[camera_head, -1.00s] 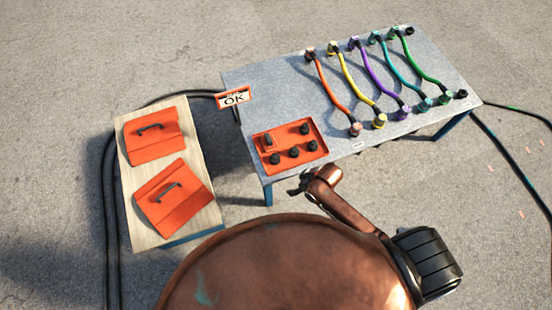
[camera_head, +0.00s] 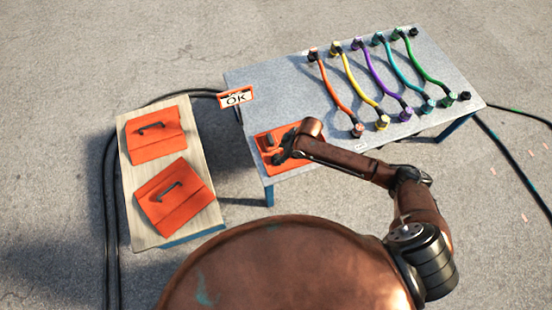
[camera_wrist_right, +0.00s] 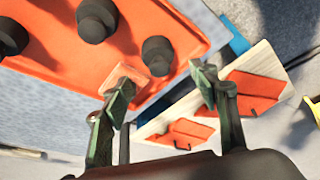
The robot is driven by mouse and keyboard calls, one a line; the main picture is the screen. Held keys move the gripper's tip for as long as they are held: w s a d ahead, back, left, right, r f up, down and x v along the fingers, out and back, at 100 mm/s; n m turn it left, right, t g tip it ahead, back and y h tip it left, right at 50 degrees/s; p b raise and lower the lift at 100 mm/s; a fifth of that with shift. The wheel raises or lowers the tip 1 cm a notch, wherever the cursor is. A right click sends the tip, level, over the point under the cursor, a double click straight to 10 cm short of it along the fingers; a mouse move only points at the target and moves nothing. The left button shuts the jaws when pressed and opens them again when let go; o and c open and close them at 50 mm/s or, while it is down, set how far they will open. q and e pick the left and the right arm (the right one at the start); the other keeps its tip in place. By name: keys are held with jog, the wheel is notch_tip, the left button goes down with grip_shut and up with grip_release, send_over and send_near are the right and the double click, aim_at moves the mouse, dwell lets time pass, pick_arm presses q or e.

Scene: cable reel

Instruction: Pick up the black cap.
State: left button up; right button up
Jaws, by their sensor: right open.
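Several black caps sit in an orange tray (camera_head: 261,151) at the table's near-left corner. In the right wrist view, three are plain on the tray (camera_wrist_right: 60,62): a black cap (camera_wrist_right: 158,55), another black cap (camera_wrist_right: 97,20) and a third black cap (camera_wrist_right: 10,37) at the left edge. They look alike. The nearest cap appears just beyond the fingertips. My left gripper is not in view.
Colored cables (camera_head: 374,82) lie across the right of the grey table (camera_head: 290,95). An OK sign (camera_head: 236,97) stands at its left edge. A wooden bench (camera_head: 172,229) at left holds two orange panels with handles (camera_head: 152,128). Black cables lie on the floor.

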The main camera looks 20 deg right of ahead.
aim_at(277, 156)
jog(key=b+x, duration=0.1)
jog(key=x, duration=0.1)
jog(key=shift+a+f, duration=0.1)
jog(key=shift+f, duration=0.35)
jog(key=shift+b+x, duration=0.5)
jog(key=shift+x, duration=0.4)
jog(key=shift+w+a+f, duration=0.1)
jog(key=shift+w+f, duration=0.05)
jog(key=shift+f, duration=0.05)
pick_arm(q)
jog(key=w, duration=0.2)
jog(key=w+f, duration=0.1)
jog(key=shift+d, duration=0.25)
pick_arm(e)
jog(key=shift+c, duration=0.3)
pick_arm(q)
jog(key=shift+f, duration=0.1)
pick_arm(e)
jog(key=c, duration=1.2)
jog(key=shift+r, duration=0.1)
